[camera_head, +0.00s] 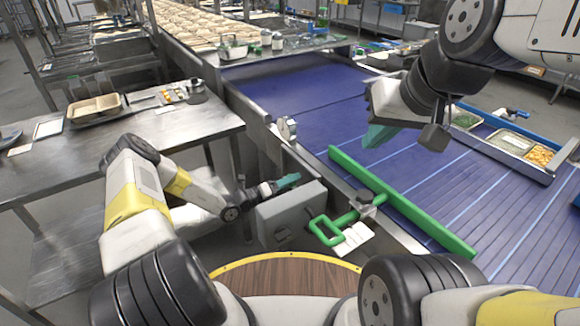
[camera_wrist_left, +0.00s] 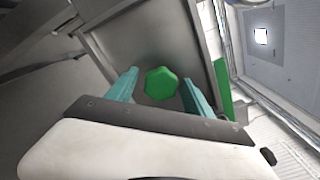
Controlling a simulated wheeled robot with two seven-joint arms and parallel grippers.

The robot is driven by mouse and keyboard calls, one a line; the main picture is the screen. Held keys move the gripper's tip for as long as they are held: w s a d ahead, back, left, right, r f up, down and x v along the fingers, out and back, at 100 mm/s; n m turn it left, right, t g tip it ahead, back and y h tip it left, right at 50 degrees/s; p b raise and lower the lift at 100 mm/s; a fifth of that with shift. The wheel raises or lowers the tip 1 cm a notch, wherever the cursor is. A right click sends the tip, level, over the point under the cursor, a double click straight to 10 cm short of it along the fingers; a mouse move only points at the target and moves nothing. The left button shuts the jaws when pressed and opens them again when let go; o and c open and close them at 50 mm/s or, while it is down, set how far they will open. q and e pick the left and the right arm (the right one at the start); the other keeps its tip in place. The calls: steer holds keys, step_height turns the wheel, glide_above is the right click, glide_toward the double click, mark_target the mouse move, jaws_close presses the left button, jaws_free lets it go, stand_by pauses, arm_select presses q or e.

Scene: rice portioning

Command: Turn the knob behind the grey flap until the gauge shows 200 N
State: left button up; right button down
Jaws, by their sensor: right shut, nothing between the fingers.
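The green knob (camera_wrist_left: 161,83) is faceted and sits in a grey recess in the left wrist view. My left gripper (camera_wrist_left: 160,80) is open, with one teal finger on each side of the knob and a small gap visible on both sides. In the head view my left gripper (camera_head: 288,181) is at the grey box (camera_head: 292,213) beside the conveyor, and the knob is hidden there. I cannot clearly tell the grey flap from the box. The round gauge (camera_head: 287,129) stands on the conveyor's edge; its reading is too small to tell. My right gripper (camera_head: 377,134) is shut and empty above the belt.
A green T-shaped bar (camera_head: 405,205) lies across the blue conveyor (camera_head: 330,100), its handle reaching over the near edge near the box. A steel table (camera_head: 60,190) with trays stands at the left. Food trays (camera_head: 510,142) sit at the conveyor's right.

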arm_select(q)
steer(key=shift+s, duration=0.1)
steer(key=v, duration=0.7)
steer(key=shift+s+a, duration=0.15)
steer(key=shift+a, duration=0.15)
stand_by(0.3)
steer(key=s+d+r+m+g+y, duration=0.1)
steer(key=s+r+m+g+y, duration=0.2)
steer(key=r+m, duration=0.45)
steer(key=s+r+m+g, duration=0.4)
steer(key=s+r+m, duration=0.1)
steer(key=r+m, duration=0.25)
steer(key=s+d+r+m+g+y, duration=0.1)
steer(key=s+r+m+g+y, duration=0.2)
steer(key=r+m, duration=0.4)
steer(key=s+a+r+m+t+y, duration=0.3)
steer(key=s+a+r+m, duration=0.1)
steer(key=s+r+m, duration=0.3)
steer(key=s+a+r+m+t+y, duration=0.3)
steer(key=s+a+r+m, duration=0.2)
steer(key=s+r, duration=0.6)
steer(key=shift+s+r+m+y, duration=0.15)
steer(key=shift+s+m+y, duration=0.2)
steer(key=shift+m, duration=0.55)
steer(key=shift+w, duration=0.1)
